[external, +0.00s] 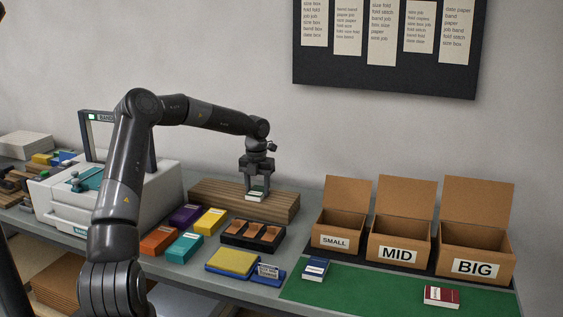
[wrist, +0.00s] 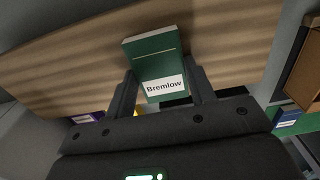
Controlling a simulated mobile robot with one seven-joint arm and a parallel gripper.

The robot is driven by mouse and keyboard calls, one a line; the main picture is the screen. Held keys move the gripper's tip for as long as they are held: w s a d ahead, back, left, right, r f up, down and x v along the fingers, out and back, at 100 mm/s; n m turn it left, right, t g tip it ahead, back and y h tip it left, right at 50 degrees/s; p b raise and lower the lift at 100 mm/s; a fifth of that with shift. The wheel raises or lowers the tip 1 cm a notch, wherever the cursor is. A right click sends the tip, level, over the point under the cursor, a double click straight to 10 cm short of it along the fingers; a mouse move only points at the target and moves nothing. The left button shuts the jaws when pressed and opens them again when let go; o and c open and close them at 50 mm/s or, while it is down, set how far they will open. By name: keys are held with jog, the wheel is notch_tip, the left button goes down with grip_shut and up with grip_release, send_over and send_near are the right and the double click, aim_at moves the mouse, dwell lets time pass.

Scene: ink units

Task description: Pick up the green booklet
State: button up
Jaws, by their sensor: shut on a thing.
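The green booklet (wrist: 154,58) has a white label reading "Bremlow" and shows upright between the fingers in the wrist view. My gripper (wrist: 162,88) is shut on it, one finger on each side. In the external view my gripper (external: 257,187) points down at the wooden block (external: 222,200), with the booklet (external: 257,194) at its fingertips. I cannot tell whether the booklet touches the block.
A blue booklet (external: 315,268) and a red booklet (external: 441,296) lie on the green mat (external: 375,292). Open boxes marked SMALL (external: 336,229), MID (external: 397,240) and BIG (external: 474,252) stand behind it. Several coloured boxes, a black tray (external: 231,240) and a yellow pad (external: 232,261) sit in front of the block.

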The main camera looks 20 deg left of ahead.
jog(key=shift+c, duration=1.4)
jog(key=shift+r, duration=0.15)
